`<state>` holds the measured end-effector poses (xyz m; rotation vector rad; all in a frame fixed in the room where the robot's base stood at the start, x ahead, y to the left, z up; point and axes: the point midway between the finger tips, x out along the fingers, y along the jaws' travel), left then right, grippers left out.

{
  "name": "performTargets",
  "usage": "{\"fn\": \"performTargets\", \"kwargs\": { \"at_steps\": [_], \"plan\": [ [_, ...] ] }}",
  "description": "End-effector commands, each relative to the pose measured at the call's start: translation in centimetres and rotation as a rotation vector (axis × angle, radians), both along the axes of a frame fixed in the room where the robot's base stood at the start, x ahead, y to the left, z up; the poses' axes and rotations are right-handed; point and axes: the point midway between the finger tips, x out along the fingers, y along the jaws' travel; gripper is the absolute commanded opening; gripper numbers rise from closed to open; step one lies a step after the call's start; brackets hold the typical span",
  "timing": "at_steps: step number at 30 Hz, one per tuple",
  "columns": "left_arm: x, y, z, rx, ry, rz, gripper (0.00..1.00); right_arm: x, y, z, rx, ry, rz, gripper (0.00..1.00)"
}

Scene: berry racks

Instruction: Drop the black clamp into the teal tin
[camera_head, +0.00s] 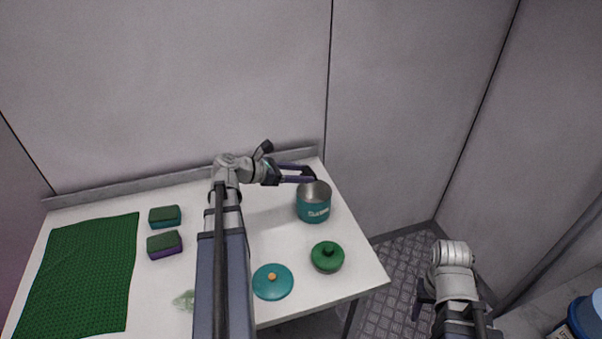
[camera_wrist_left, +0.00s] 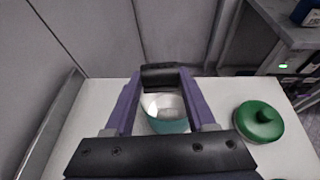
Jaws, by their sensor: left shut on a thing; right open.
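The teal tin (camera_head: 314,209) stands open and upright near the right edge of the table; it also shows in the left wrist view (camera_wrist_left: 170,126). My left gripper (camera_head: 308,174) is shut on the black clamp (camera_wrist_left: 160,77), which lies across its purple fingertips. In the head view the clamp (camera_head: 309,171) is at the far side of the tin's rim, seemingly above it. The exact height is hard to tell.
A green lidded pot (camera_head: 327,257) and a teal lid (camera_head: 272,281) with an orange knob lie in front of the tin. Two sponges (camera_head: 164,216) (camera_head: 164,245), a green mat (camera_head: 80,275) and a pale green item (camera_head: 184,300) are at the left. A wall closes the back.

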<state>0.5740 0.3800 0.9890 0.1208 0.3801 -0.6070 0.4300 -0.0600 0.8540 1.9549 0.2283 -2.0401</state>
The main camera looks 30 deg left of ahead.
Motion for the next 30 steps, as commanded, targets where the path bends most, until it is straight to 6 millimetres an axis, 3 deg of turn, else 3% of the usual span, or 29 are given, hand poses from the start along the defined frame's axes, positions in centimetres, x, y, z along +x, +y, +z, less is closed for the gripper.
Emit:
{"fn": "performTargets", "kwargs": {
  "at_steps": [12,23,24,30],
  "plan": [
    [0.0,0.0,-4.9,0.0,0.0,-0.001,0.04,0.0,0.0,-4.9,0.0,0.0,0.0,0.55],
    [0.0,0.0,-5.2,0.0,0.0,-0.001,0.04,0.0,0.0,-5.2,0.0,0.0,0.0,0.55],
    [0.0,0.0,-5.2,0.0,0.0,-0.001,0.58,0.0,0.0,-5.2,0.0,0.0,0.0,0.55],
    [0.0,0.0,-5.2,0.0,0.0,-0.001,0.8,0.0,0.0,-5.2,0.0,0.0,0.0,0.55]
  ]
}}
